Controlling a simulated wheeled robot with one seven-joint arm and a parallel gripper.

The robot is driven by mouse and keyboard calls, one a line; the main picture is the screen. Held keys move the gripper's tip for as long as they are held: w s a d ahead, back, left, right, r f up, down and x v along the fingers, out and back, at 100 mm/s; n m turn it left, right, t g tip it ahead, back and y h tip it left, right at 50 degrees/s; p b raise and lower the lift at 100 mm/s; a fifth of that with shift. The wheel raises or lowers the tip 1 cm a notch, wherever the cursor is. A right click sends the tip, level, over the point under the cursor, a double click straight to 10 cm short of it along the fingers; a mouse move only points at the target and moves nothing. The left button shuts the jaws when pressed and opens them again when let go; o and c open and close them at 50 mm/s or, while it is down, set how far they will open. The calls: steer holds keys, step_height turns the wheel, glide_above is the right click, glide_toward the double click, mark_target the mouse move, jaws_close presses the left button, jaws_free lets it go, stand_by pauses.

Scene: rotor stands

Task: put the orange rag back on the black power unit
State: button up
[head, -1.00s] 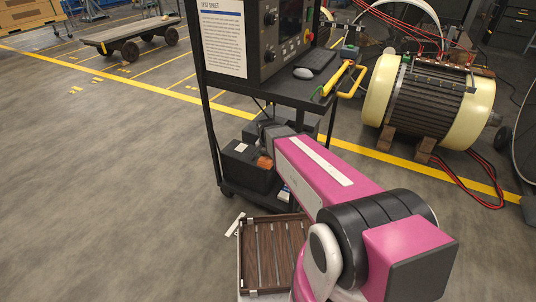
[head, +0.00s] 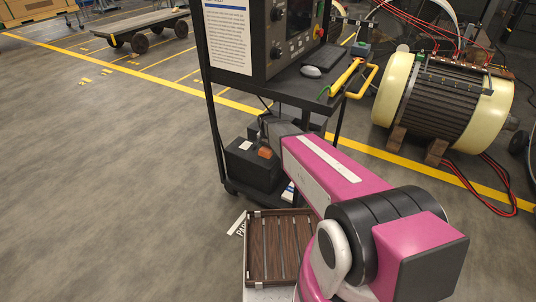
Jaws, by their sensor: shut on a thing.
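The orange rag (head: 265,153) shows as a small orange patch at the top right of the black power unit (head: 251,170), on the cart's low shelf. My gripper (head: 266,142) is at the rag, at the far end of my pink arm. It is shut on the rag; the fingertips are small and partly hidden. I cannot tell whether the rag touches the unit's top or hangs just above it.
The black cart (head: 306,92) carries a test panel, a mouse and a yellow-handled tool above the low shelf. A wooden slatted tray (head: 251,250) stands in front. A cream motor (head: 447,100) is at right. Open floor lies left.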

mark_target(266, 147)
steer(key=shift+w+a+f, duration=0.15)
steer(key=shift+w+f, duration=0.15)
steer(key=shift+w, duration=0.15)
steer(key=shift+f, duration=1.95)
steer(key=shift+f, duration=0.15)
steer(key=o, duration=0.9)
steer(key=r, duration=0.4)
steer(key=s+r, duration=0.1)
steer(key=r, duration=0.7)
steer(key=shift+s+a+r, duration=0.15)
steer(key=shift+a, duration=0.25)
